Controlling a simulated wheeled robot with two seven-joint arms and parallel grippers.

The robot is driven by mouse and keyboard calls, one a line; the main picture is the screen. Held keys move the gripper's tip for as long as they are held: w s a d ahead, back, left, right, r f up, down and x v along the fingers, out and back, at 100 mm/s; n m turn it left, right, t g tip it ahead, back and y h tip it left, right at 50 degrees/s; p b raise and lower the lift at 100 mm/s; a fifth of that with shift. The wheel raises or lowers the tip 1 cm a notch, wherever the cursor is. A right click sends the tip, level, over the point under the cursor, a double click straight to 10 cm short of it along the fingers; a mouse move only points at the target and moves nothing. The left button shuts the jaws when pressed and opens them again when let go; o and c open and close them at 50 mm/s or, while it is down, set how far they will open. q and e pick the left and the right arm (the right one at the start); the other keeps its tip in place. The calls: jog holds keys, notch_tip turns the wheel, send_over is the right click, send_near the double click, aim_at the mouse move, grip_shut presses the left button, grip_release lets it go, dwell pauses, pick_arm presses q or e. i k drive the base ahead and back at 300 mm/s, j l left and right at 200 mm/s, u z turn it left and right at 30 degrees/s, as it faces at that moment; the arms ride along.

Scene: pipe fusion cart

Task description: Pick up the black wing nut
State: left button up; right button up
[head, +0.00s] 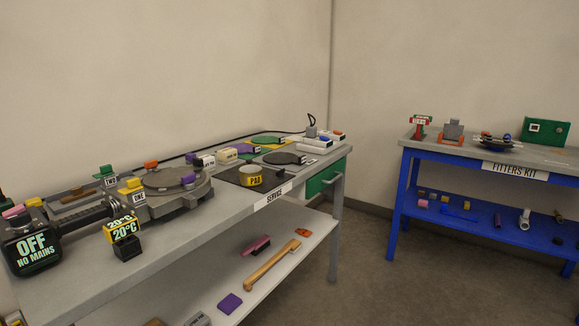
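I cannot make out a black wing nut for certain at this size. Small dark parts (490,138) lie together on the top of the blue fitters kit bench (408,190), too small to tell apart. Neither of my grippers shows in the head view.
The grey service bench (215,222) on the left holds a round clamp machine (165,193), a black box reading OFF NO MAINS (33,247) and a 20°C block (124,238). Its lower shelf holds a wooden-handled tool (272,267). Open floor (350,275) lies between the benches.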

aim_at(280, 172)
jog(key=i+l+u, duration=0.2)
jog(key=i+l, duration=1.6)
